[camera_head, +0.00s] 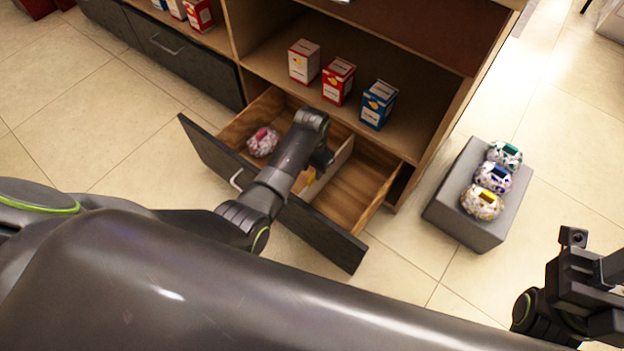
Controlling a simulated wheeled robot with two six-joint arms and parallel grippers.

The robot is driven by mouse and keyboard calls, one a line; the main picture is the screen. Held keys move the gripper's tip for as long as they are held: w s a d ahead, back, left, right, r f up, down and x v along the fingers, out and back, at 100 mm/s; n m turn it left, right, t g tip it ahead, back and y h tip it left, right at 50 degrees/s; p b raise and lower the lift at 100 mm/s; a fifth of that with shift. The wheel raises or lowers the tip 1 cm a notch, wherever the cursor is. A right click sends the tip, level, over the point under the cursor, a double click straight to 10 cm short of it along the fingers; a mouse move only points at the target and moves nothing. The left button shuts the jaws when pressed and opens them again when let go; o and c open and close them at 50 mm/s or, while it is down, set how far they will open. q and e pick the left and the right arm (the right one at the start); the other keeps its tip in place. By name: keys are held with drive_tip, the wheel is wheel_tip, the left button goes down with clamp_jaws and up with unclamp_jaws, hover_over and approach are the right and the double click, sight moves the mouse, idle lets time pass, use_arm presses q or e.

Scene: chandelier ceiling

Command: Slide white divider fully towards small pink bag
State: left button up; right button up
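The white divider (338,163) stands upright inside the open drawer, near its middle, and runs from front to back. My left arm reaches over the drawer front and hides part of it. My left gripper (320,164) points down into the drawer at the divider's left side. Its fingers are mostly hidden, so I cannot tell whether they touch the divider. A small pink and white bag (263,142) lies in the drawer's left compartment, left of my arm and apart from the divider. My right gripper (592,300) is at the lower right, outside the drawer, with its fingers unclear.
The dark-fronted drawer (207,152) is pulled out. Red-white boxes (339,82) and a blue box (378,104) stand on the shelf above. A grey block (455,205) to the right holds three patterned bags (493,178). The drawer's right compartment (356,192) looks empty.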

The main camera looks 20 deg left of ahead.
sight(312, 177)
use_arm(q)
drive_tip(key=shift+f+b, duration=0.9)
drive_tip(key=shift+f, duration=1.2)
clamp_jaws()
